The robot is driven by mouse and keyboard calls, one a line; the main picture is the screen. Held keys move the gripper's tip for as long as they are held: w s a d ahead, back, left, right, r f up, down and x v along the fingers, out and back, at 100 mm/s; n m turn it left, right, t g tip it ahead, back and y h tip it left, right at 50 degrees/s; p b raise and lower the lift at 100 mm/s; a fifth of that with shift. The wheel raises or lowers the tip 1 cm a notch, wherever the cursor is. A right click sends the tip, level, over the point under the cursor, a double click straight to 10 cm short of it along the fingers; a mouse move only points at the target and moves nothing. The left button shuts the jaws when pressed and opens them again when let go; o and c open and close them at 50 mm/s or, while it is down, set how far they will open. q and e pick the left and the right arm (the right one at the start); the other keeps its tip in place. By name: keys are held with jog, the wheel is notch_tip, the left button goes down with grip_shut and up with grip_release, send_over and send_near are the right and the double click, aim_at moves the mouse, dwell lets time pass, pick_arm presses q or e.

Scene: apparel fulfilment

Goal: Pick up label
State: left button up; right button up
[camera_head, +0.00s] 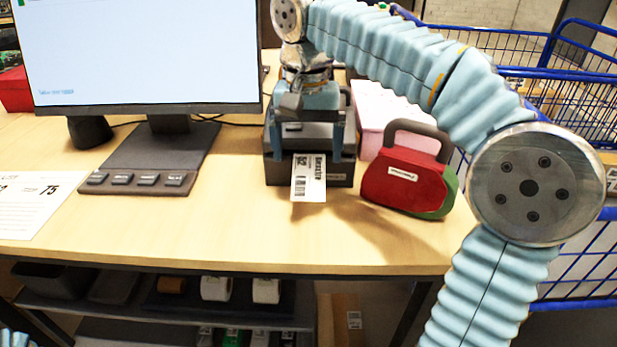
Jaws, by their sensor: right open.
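A white label (308,180) with black print and a barcode hangs out of the front of a dark label printer (337,176) on the table. My right gripper (308,148) reaches down from above, its two blue fingers apart on either side of the printer's front, just above the label. It is open, with nothing held between the fingers. I cannot tell whether the fingertips touch the printer. The printer's top is partly hidden by the gripper. My left gripper is out of view.
A red and green bag (405,181) with a dark handle stands right of the printer, with a pink box (381,112) behind it. A monitor (140,55) and a key panel (137,180) are on the left, near a printed sheet (32,203). Blue wire carts (510,50) stand at the right.

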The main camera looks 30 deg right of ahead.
aim_at(309, 178)
notch_tip(309, 178, down, 5)
jog(key=shift+s+d+f+b, duration=0.1)
jog(key=shift+s+f+b, duration=0.05)
jog(key=shift+b, duration=0.25)
jog(key=c, duration=0.8)
